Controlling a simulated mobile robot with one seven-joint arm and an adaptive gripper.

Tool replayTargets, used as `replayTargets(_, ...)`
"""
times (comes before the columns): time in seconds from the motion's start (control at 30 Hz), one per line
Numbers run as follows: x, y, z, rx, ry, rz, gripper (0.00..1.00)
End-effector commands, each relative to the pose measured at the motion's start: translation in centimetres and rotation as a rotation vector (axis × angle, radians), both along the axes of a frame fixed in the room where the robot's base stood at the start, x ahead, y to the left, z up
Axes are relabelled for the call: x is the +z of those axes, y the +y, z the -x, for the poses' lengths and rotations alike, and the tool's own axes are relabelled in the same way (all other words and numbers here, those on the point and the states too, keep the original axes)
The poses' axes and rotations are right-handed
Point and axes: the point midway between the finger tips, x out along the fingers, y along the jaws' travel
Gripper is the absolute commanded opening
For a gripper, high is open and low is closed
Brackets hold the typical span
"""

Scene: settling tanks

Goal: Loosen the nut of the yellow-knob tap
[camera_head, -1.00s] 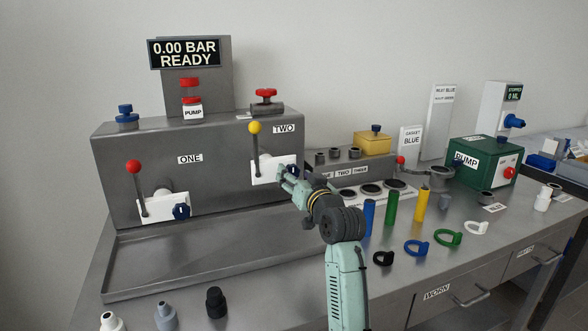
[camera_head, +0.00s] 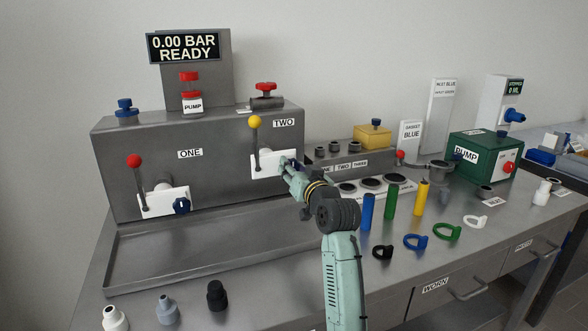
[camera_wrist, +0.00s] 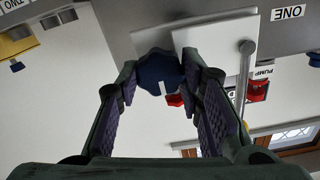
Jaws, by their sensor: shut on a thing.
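The yellow-knob tap (camera_head: 255,123) is on the grey cabinet under the label TWO, its lever upright on a white plate (camera_head: 266,171). Its dark blue nut (camera_wrist: 158,72) shows in the wrist view, with a white mark on its face, in front of the white plate. My gripper (camera_head: 290,166) reaches the right side of that plate. In the wrist view my gripper (camera_wrist: 157,88) has its two fingers on either side of the nut, shut on it. In the head view the fingers mostly hide this nut.
The red-knob tap (camera_head: 135,161) with its own blue nut (camera_head: 182,206) is at left under ONE. A grey tray (camera_head: 200,255) lies below. Blue, green and yellow cylinders (camera_head: 391,203) stand close right of my arm, with several coloured rings (camera_head: 416,242) in front.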

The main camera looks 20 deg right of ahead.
Motion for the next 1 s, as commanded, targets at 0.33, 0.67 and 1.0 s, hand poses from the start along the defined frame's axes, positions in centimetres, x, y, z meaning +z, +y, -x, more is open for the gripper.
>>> replayTargets(0.33, -0.07, 0.01, 0.0, 0.0, 0.0, 0.006, 0.06)
replayTargets(0.67, -0.43, 0.09, -0.04, 0.001, -0.005, 0.133, 0.06)
replayTargets(1.0, -0.51, 0.09, 0.0, 0.0, -0.016, 0.433, 0.06)
